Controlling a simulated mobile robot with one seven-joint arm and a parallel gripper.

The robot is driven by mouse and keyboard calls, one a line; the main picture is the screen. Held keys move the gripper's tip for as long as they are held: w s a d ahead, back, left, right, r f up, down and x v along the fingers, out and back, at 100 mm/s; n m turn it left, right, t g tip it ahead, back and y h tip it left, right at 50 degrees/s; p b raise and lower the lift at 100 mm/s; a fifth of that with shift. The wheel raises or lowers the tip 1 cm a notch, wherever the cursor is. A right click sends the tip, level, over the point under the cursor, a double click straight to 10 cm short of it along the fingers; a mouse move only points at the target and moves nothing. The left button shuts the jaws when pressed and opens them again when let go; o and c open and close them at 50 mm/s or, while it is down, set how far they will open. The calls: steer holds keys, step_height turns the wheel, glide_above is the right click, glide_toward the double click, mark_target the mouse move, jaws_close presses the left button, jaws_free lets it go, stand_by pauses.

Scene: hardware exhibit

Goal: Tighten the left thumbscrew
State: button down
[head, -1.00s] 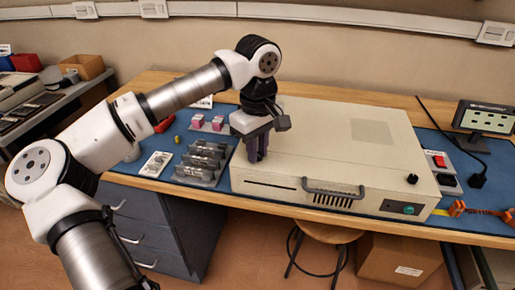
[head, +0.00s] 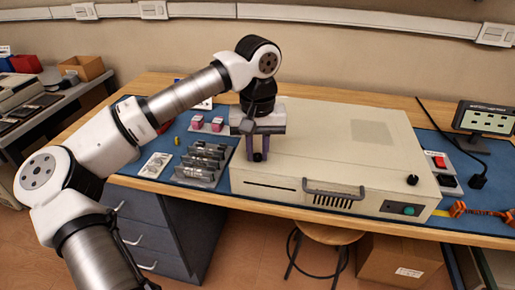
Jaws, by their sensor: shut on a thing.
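The left thumbscrew (head: 258,157) is a small dark knob on the top of the beige case (head: 335,150), near its front left corner. My gripper (head: 257,153) points straight down over it, with one finger on each side, shut on the knob. The fingers partly hide the knob, and how far it is screwed in cannot be seen. The right thumbscrew (head: 412,179) is a black knob standing on the case top near the front right corner.
A rack of metal parts (head: 203,161) and pink blocks (head: 197,121) lie left of the case on the blue mat (head: 222,179). A red switch box (head: 439,162), a black plug (head: 478,181) and a small display (head: 484,118) stand to the right. The case top is otherwise clear.

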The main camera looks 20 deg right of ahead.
mark_target(258, 155)
stand_by(0.3)
steer(key=c, duration=1.3)
jaws_free()
steer(key=shift+r, duration=0.1)
step_height(258, 155, up, 14)
steer(key=shift+f, duration=0.15)
